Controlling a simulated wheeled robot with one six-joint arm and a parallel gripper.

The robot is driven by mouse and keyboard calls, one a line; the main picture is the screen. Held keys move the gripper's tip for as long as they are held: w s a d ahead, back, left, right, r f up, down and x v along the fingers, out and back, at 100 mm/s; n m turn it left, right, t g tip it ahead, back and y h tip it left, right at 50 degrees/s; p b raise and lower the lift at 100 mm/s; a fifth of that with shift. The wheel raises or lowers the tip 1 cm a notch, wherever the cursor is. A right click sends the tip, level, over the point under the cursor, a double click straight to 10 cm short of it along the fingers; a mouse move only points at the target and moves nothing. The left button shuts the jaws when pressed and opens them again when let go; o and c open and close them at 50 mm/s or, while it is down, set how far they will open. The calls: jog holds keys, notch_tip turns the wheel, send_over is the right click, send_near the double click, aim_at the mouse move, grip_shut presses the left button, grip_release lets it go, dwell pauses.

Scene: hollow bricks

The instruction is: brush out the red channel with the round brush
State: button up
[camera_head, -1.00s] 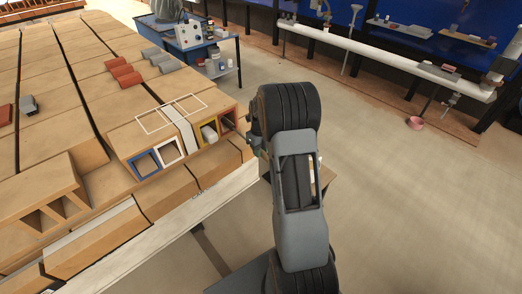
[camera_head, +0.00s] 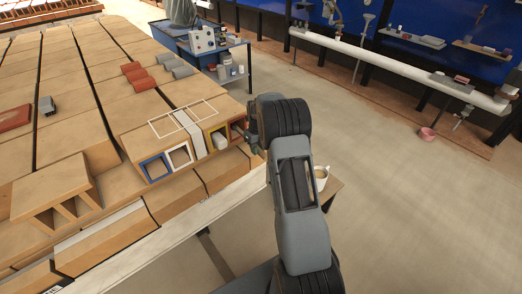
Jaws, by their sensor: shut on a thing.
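A hollow brick (camera_head: 160,133) lies at the right edge of the stacks, its open channels facing me. Their frames are blue (camera_head: 154,169), white (camera_head: 180,156), yellow (camera_head: 212,131) and red (camera_head: 237,131), from left to right. A whitish piece (camera_head: 220,142) sits at the mouth of the yellow channel. My gripper (camera_head: 251,138) is just right of the red channel, close to its mouth, and partly covers it. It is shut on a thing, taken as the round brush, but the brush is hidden. I cannot tell whether any of it is inside the channel.
Red pieces (camera_head: 140,77) and grey pieces (camera_head: 175,66) lie on the bricks behind. A small table with a mug (camera_head: 321,177) stands right of my arm. A blue cart (camera_head: 225,52) stands at the back. The floor at right is open.

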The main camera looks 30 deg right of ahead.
jog(key=shift+w+a, duration=0.15)
jog(key=shift+w, duration=0.45)
jog(key=s+d, duration=0.1)
jog(key=s, duration=0.7)
jog(key=shift+s+d+b, duration=0.2)
jog(key=shift+d+b, duration=0.05)
jog(key=shift+b, duration=0.05)
dwell(0.4)
jog(key=shift+w+r, duration=0.1)
jog(key=shift+w+a+p, duration=0.2)
jog(key=shift+w+a, duration=0.05)
jog(key=shift+w, duration=1.1)
jog(key=shift+w+a+p, duration=0.25)
jog(key=shift+w, duration=1.15)
jog(key=shift+w+a+p, duration=0.2)
jog(key=shift+w+a, duration=0.05)
jog(key=shift+w, duration=1.1)
jog(key=shift+s, duration=0.1)
